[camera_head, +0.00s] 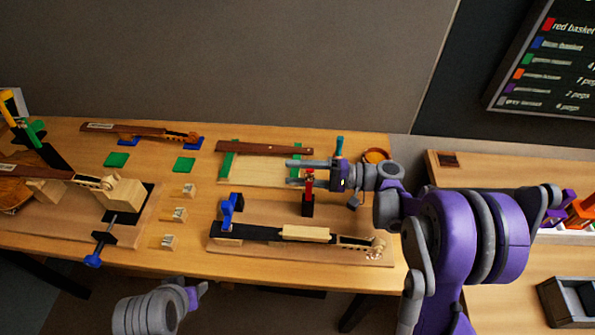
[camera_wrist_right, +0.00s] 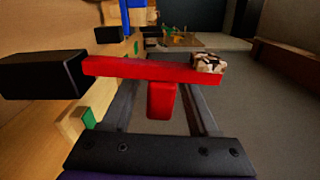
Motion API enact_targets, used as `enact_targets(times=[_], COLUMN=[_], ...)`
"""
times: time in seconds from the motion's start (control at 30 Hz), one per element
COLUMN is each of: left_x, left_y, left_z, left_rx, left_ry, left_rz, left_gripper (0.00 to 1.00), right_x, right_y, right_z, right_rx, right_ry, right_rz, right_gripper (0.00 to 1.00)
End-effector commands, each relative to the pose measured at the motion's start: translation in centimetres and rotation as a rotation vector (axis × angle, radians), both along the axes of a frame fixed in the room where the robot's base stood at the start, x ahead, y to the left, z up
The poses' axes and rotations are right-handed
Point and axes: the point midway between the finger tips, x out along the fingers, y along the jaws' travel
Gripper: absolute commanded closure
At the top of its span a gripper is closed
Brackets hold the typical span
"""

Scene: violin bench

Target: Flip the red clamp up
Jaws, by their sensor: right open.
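The red clamp (camera_head: 309,184) stands on a black base (camera_head: 307,208) behind the front violin-neck fixture. In the right wrist view its red bar (camera_wrist_right: 150,69) crosses the picture from the black base (camera_wrist_right: 42,75) at left to a pale, dark-marked tip (camera_wrist_right: 208,62) at right. The bar looks upright from the table. A short red block (camera_wrist_right: 161,100) shows between my right fingers. My right gripper (camera_head: 292,172) is open at the clamp, fingers pointing left; contact is unclear. My left gripper (camera_head: 198,288) is low at the front edge; its fingers are unclear.
The front fixture (camera_head: 225,244) holds a neck and has a blue clamp (camera_head: 230,208). A green-ended fixture (camera_head: 228,160) lies behind. A teal-topped post (camera_head: 339,147) and an orange bowl (camera_head: 376,155) are close to my right wrist. Small wooden blocks (camera_head: 179,214) stand at left.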

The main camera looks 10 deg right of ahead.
Motion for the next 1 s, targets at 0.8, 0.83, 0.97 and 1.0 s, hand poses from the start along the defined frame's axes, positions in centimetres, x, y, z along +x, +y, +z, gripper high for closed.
enact_targets(times=[0.8,0.83,0.97,1.0], left_x=[-0.01,-0.01,0.00,0.00], left_y=[0.00,0.00,0.00,0.00], left_z=[0.00,0.00,0.00,0.00], left_rx=[0.000,0.000,0.000,0.000], left_ry=[0.000,0.000,0.000,0.000], left_rz=[0.000,0.000,0.000,0.000], left_gripper=[0.50,0.50,0.50,0.50], right_x=[-0.01,-0.01,0.00,0.00], right_y=[-0.03,-0.03,-0.03,-0.03], right_z=[0.02,0.02,0.02,0.02], right_rx=[0.000,0.000,0.000,0.000], right_ry=[0.000,0.000,0.000,0.000], right_rz=[0.000,0.000,0.000,0.000], right_gripper=[1.00,1.00,1.00,1.00])
